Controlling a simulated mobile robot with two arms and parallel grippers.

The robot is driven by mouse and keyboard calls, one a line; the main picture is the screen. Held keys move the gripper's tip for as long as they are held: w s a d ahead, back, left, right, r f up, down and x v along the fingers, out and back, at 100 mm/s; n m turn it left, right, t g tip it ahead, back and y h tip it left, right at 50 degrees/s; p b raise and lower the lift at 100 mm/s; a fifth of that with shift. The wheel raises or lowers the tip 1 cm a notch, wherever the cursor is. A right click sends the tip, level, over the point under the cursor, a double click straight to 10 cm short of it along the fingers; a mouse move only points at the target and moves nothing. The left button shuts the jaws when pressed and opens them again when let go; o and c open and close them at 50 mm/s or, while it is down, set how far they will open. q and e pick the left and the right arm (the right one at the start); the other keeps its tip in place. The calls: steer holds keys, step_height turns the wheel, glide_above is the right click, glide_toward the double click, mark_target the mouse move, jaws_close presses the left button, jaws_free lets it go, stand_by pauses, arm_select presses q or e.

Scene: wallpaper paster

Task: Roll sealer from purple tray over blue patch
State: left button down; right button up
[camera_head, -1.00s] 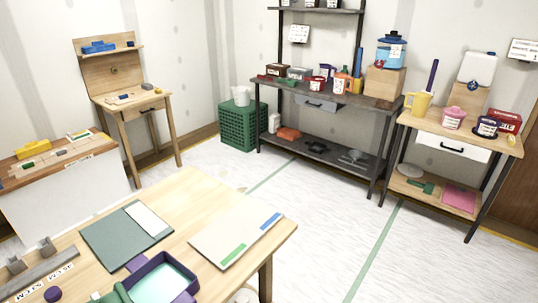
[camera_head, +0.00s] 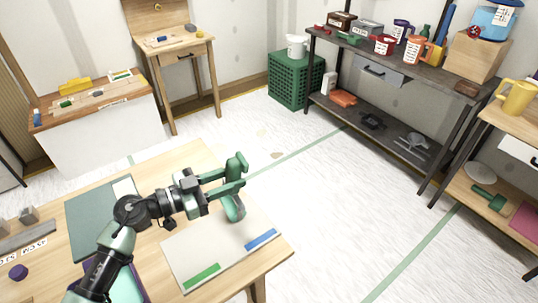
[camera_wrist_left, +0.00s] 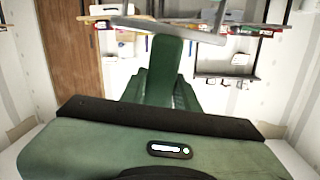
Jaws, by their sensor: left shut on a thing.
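My left gripper (camera_head: 226,184) is over the pale board (camera_head: 210,247), shut on a green roller (camera_head: 234,208). The gripper's green fingers partly hide the roller. The blue patch (camera_head: 260,239) lies on the board's right part, below and right of the roller. A green patch (camera_head: 202,277) lies at the board's front left. The purple tray (camera_head: 142,282), with pale teal inside, is partly hidden behind my left forearm. In the left wrist view the green gripper fingers (camera_wrist_left: 164,80) point away from the camera. Roller contact with the board cannot be told. My right gripper is not in view.
A dark green mat (camera_head: 88,222) with a white sheet lies left of the board. A purple knob (camera_head: 18,271) and grey blocks are at the table's left. A loaded shelf (camera_head: 390,80) and green crate (camera_head: 296,80) stand beyond open floor.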

arm_select(q)
steer(key=w+d+f+g+h, duration=0.1)
steer(key=w+d, duration=0.4)
steer(key=d, duration=0.3)
steer(key=shift+d+f+n+h, duration=0.2)
steer(key=shift+n+h, duration=0.1)
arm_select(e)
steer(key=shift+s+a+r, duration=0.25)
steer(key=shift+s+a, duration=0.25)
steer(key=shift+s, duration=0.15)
arm_select(q)
steer(key=shift+s+r, duration=0.1)
